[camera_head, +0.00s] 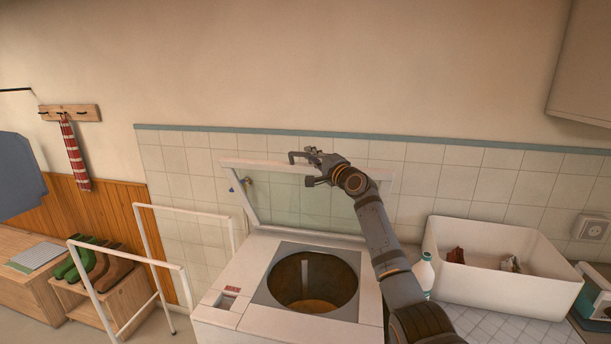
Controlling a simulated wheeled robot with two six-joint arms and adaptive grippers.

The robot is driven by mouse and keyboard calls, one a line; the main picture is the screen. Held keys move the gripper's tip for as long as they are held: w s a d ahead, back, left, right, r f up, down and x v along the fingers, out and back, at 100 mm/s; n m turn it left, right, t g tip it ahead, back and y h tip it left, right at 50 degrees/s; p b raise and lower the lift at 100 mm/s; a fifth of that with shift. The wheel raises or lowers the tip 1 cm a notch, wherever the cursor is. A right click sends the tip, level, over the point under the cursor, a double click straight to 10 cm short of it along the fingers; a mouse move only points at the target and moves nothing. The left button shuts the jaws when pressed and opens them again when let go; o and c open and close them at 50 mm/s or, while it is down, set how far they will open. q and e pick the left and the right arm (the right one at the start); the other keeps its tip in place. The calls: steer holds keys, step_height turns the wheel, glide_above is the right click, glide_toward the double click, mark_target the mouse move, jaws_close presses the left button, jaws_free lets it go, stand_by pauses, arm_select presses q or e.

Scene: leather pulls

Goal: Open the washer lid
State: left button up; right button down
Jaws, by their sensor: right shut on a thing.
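The white top-loading washer (245,262) stands at the lower middle, its round drum (312,281) uncovered. Its lid (290,205), a see-through panel in a white frame, is raised steeply at the back of the washer, in front of the tiled wall. My right gripper (303,169) is at the lid's upper edge, near its middle, and is shut on that edge. The exact finger contact is small and hard to make out. My right arm comes up from the lower right, passing over the washer's right side. My left gripper is not in view.
A white sink (495,285) with items inside stands at the right, with a white bottle (424,271) beside it. A white rail frame (130,262) and a wooden bench with boots (105,265) are at the left. A tap (246,181) shows behind the lid.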

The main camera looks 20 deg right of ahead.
steer(key=shift+w+d+r, duration=0.4)
steer(key=shift+w, duration=0.15)
steer(key=c, duration=1.6)
jaws_free()
steer(key=v, duration=1.2)
steer(key=shift+f, duration=0.1)
